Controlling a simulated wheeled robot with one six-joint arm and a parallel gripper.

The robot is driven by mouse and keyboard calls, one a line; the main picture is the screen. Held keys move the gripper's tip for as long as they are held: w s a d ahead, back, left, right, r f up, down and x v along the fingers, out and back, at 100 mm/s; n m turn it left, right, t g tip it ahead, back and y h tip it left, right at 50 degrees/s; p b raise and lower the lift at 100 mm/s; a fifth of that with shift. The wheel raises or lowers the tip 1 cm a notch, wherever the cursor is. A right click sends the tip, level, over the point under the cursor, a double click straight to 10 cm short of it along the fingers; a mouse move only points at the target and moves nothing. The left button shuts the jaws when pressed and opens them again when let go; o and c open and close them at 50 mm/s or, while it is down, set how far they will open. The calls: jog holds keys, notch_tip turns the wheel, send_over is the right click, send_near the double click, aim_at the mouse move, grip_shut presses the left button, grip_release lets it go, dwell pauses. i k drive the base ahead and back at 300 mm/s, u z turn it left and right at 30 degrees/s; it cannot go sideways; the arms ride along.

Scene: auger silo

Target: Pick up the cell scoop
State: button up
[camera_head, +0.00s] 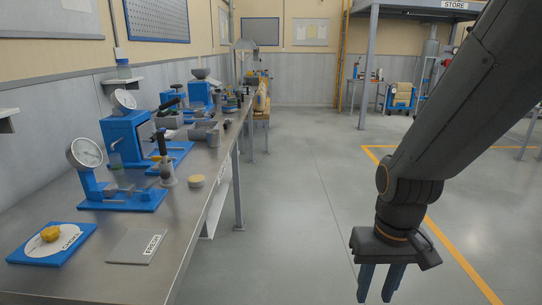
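I cannot tell for sure which bench item is the cell scoop. A small grey upright tool with a black handle (165,165) stands on the steel bench (190,230), beside a blue-based dial gauge. A grey cylindrical piece (205,133) lies farther back on a blue base. My gripper (380,285) hangs over the floor to the right of the bench, well apart from everything on it. Its two blue fingers point down with a gap between them, and nothing shows in it.
A blue plate (75,249) with a yellow lump and a grey plate marked FRESH (138,245) lie at the bench's near end. A dial gauge (85,153) and a round pale disc (196,181) are behind. The floor (310,190) right of the bench is clear.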

aim_at(228, 122)
jog(key=z, duration=0.05)
jog(key=i, duration=1.75)
jog(key=u, duration=0.35)
jog(key=i, duration=1.7)
jog(key=u, duration=0.3)
